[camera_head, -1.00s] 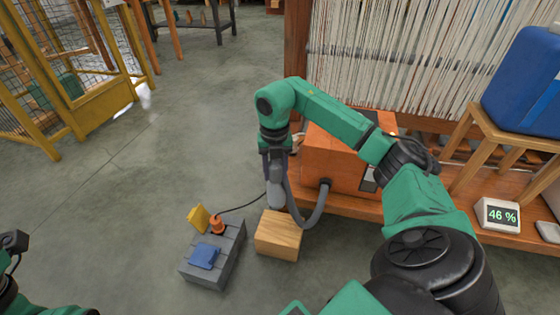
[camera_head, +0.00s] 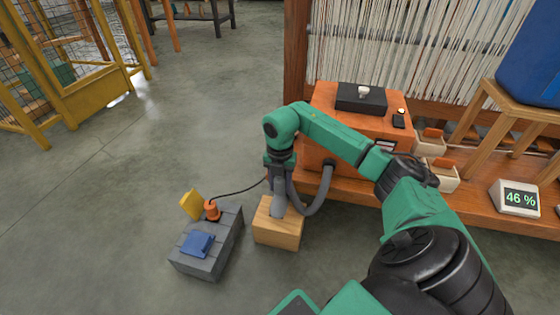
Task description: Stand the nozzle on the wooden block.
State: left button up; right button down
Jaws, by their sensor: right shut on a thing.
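The grey nozzle (camera_head: 279,204) is upright in my right gripper (camera_head: 280,178), which is shut on it. Its lower end appears over the top face of the wooden block (camera_head: 277,236). I cannot tell whether it touches the block. The block stands on the floor. A grey hose (camera_head: 318,203) loops from the nozzle to the orange machine (camera_head: 329,97). The gripper's fingers are partly hidden by my wrist and the hose. My left gripper is out of view.
A grey slatted box (camera_head: 229,234) with a blue pad (camera_head: 198,244), an orange plug (camera_head: 212,210) and a yellow flap (camera_head: 190,204) stands left of the block. The loom's wooden base (camera_head: 450,212) and a display (camera_head: 515,198) are at right.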

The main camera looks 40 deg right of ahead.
aim_at(280, 196)
notch_tip(280, 196, down, 5)
jog(key=shift+r+b, duration=0.1)
jog(key=shift+b, duration=1.15)
jog(key=shift+f, duration=0.3)
jog(key=shift+r, duration=0.2)
jog(key=shift+c, duration=2)
grip_release()
jog(key=shift+f, duration=0.15)
